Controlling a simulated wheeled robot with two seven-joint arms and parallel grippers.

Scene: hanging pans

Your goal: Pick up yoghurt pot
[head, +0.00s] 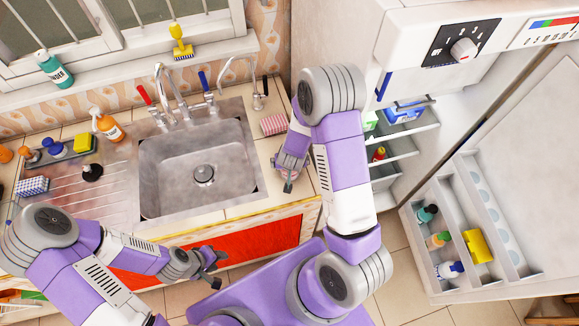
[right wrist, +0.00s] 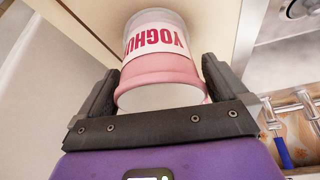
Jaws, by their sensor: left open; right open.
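The yoghurt pot (right wrist: 157,65), pink and white with red YOGHU lettering, sits between the two fingers of my right gripper (right wrist: 158,78) in the right wrist view. The fingers stand on either side of it and are open; whether they touch it I cannot tell. In the head view, my right gripper (head: 289,172) is over the counter to the right of the sink, and I cannot make out the pot there. My left gripper (head: 213,272) is open and empty in front of the red cabinet front, below the counter edge.
The sink (head: 200,178) lies left of my right gripper, with taps (head: 175,95) behind it. A pink striped block (head: 273,124) lies on the counter close by. The open fridge (head: 405,150) and its door (head: 490,215) stand to the right. Bottles and sponges crowd the counter's left.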

